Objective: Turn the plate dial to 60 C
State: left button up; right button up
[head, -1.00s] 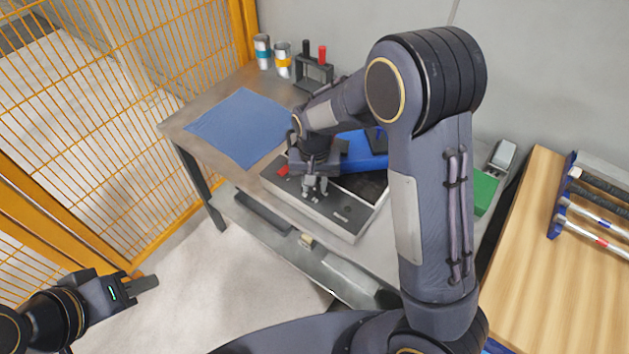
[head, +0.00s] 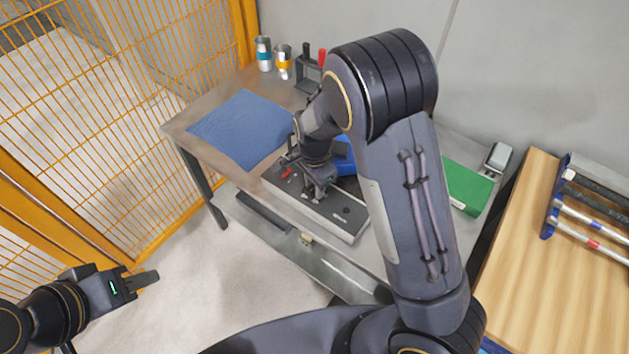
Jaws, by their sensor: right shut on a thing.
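The plate (head: 335,224) is a low box with a pale grey front panel and a dark top, sitting on the metal bench. My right gripper (head: 311,195) points down at the front panel and is shut on the plate dial, which is mostly hidden between the fingers. The dial's reading is too small to make out. A small dark round mark and a label show on the panel right of the gripper. My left gripper (head: 142,282) hangs over the floor at the lower left, away from the bench; its finger gap cannot be made out.
A blue cloth (head: 240,128) lies on the bench's left part. Two cans (head: 283,60) and a dark rack (head: 310,75) stand at the back. A green box (head: 466,185) lies at right, partly behind my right arm. An orange mesh fence (head: 110,110) stands at left.

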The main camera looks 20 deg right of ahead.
aim_at(314, 187)
jog(key=shift+w+r+m+p, duration=0.1)
jog(key=shift+m+p, duration=0.3)
jog(key=shift+m, duration=0.8)
jog(key=o, duration=1)
jog(key=shift+c, duration=0.2)
notch_tip(314, 187, up, 8)
jog(key=shift+f, duration=0.15)
